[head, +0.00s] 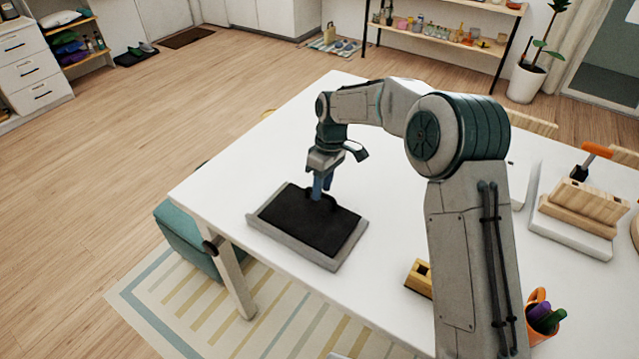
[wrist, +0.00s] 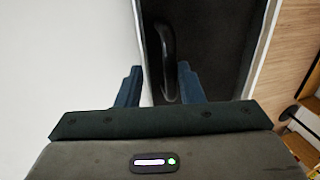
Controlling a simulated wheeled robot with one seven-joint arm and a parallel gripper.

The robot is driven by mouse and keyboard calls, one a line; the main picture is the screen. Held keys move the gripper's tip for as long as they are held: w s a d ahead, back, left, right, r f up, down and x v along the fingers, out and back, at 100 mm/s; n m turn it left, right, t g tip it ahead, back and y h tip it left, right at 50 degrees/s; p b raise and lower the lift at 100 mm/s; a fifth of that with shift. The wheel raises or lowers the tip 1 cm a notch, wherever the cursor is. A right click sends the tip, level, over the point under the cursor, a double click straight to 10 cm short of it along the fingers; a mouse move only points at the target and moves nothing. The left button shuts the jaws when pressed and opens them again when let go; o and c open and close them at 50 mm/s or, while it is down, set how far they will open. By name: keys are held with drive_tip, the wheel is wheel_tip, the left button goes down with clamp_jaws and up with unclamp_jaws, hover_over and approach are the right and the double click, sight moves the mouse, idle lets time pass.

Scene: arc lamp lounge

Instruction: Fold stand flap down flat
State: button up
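The stand is a grey frame (head: 292,249) on the white table, near its left end. Its black flap (head: 300,222) looks low and about level within the frame; a small tilt cannot be ruled out. In the wrist view the black flap (wrist: 215,50) carries a curved dark handle (wrist: 168,60). My gripper (head: 319,193) points down over the flap's far edge, with its blue fingers at the handle. In the wrist view my gripper (wrist: 160,72) is open, with the handle between the fingers, nearer the right one. Contact with the handle cannot be made out.
A wooden block with a slot (head: 419,278) and an orange cup of markers (head: 541,318) stand to the right. Wooden blocks on a white base (head: 575,235) stand farther right. The white table (head: 250,160) is clear behind the stand. A teal stool (head: 185,240) sits below the left edge.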

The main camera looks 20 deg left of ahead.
drive_tip(key=shift+w, duration=0.2)
drive_tip(key=shift+s+a+r, duration=0.15)
drive_tip(key=shift+s+r, duration=0.1)
drive_tip(key=shift+a+r, duration=0.1)
drive_tip(key=b+v, duration=0.1)
drive_tip(key=v, duration=1.2)
drive_tip(key=shift+r, duration=0.3)
